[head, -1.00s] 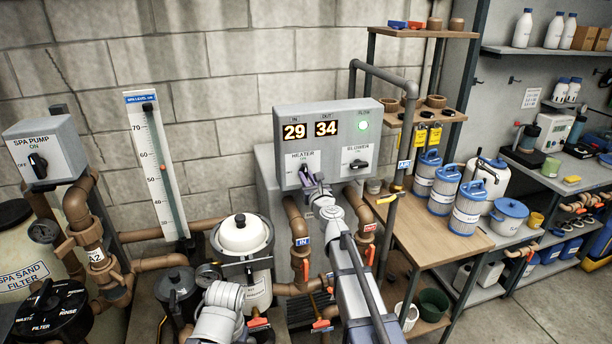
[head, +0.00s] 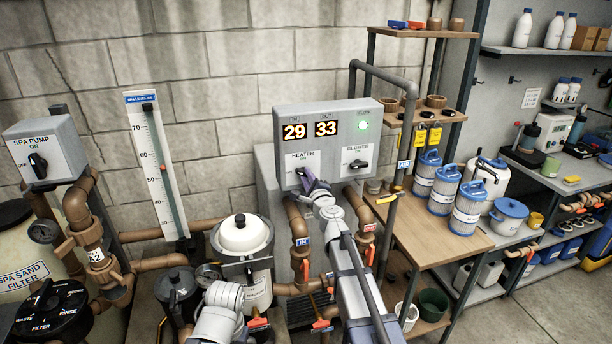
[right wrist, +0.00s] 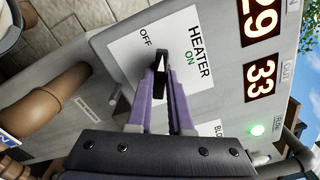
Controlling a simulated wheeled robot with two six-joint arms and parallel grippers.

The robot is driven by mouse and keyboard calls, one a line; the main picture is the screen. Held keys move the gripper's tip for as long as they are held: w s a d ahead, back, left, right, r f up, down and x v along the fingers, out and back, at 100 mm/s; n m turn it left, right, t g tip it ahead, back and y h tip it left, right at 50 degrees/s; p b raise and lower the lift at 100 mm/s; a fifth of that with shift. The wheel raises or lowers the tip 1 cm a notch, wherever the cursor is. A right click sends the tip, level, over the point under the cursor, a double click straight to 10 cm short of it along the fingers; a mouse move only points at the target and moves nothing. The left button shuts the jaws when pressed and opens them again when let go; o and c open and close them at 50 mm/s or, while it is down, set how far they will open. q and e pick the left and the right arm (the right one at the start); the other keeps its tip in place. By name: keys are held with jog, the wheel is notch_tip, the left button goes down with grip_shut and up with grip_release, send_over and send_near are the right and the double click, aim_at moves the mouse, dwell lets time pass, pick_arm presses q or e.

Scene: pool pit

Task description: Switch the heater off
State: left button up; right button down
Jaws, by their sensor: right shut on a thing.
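The grey heater panel (head: 335,118) is on the wall side at centre, showing IN 29 and OUT 33 with a lit green light. Its black heater knob (right wrist: 161,62) is between the purple fingertips of my right gripper (right wrist: 160,82), which is shut on it. The knob's visible tip points toward the OFF mark in the right wrist view, away from ON. In the head view my right gripper (head: 310,182) covers much of the knob. My left arm comes in at the bottom, but its gripper is not in view.
The blower knob (head: 358,164) is close to the right of the heater knob. Brown pipes (head: 298,222) with red-handled valves run below the panel. A wooden shelf (head: 455,240) with blue-lidded filters stands to the right.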

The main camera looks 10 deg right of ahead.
jog(key=n, duration=0.6)
jog(key=c, duration=0.7)
grip_release()
jog(key=shift+s+d, duration=0.1)
jog(key=shift+s, duration=3.4)
